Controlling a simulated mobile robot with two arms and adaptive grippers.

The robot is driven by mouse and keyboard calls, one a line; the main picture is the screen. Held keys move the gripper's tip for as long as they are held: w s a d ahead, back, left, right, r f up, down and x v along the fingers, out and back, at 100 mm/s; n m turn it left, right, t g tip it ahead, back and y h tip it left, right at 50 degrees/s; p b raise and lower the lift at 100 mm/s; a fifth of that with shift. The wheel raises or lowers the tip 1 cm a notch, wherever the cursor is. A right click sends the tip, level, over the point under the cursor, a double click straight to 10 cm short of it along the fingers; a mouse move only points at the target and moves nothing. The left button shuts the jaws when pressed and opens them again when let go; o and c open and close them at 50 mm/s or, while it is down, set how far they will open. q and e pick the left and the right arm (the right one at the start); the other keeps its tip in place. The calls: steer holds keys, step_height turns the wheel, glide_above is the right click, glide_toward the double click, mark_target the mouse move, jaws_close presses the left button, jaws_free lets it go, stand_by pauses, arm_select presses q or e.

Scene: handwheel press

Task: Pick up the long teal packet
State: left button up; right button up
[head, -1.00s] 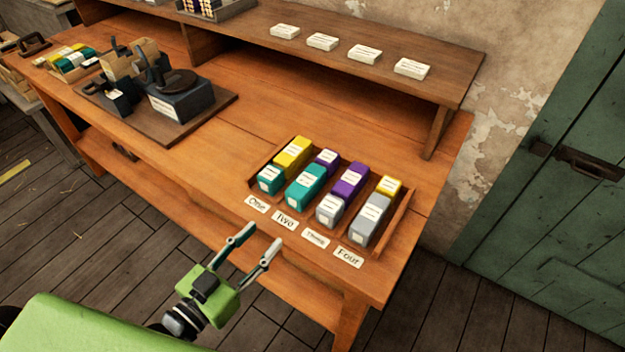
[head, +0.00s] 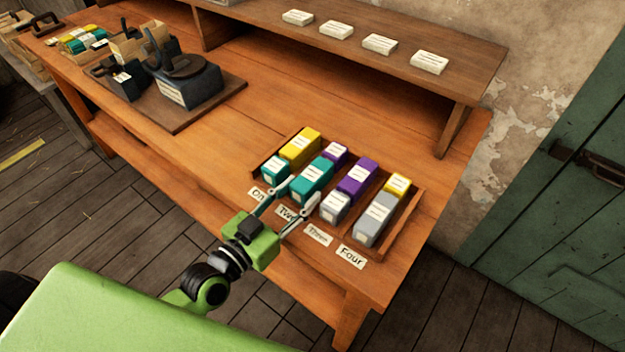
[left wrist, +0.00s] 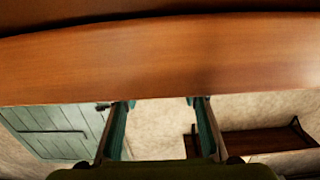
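The long teal packet (head: 312,180) lies in the second lane of the wooden tray (head: 414,208), behind the label reading Two, with a short purple packet (head: 336,153) behind it. My left gripper (head: 295,190) is open and empty in the head view, its fingertips just in front of the long teal packet's near end. Whether they touch it I cannot tell. The left wrist view shows both fingers (left wrist: 160,106) apart with nothing between them, and no packet. My right gripper is not in view.
Lane one holds a short teal packet (head: 275,167) and a long yellow one (head: 301,147). Lane three holds a long purple packet (head: 358,180) and a short grey one (head: 335,207). Lane four holds a long grey packet (head: 377,219) and a short yellow one (head: 397,185). A press (head: 188,84) stands left.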

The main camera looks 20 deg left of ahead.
mark_target(312, 179)
arm_select(q)
steer(key=shift+b+x, duration=0.45)
steer(key=shift+x, duration=2.25)
steer(key=shift+a+r, duration=0.15)
steer(key=shift+c, duration=0.4)
steer(key=c, duration=0.9)
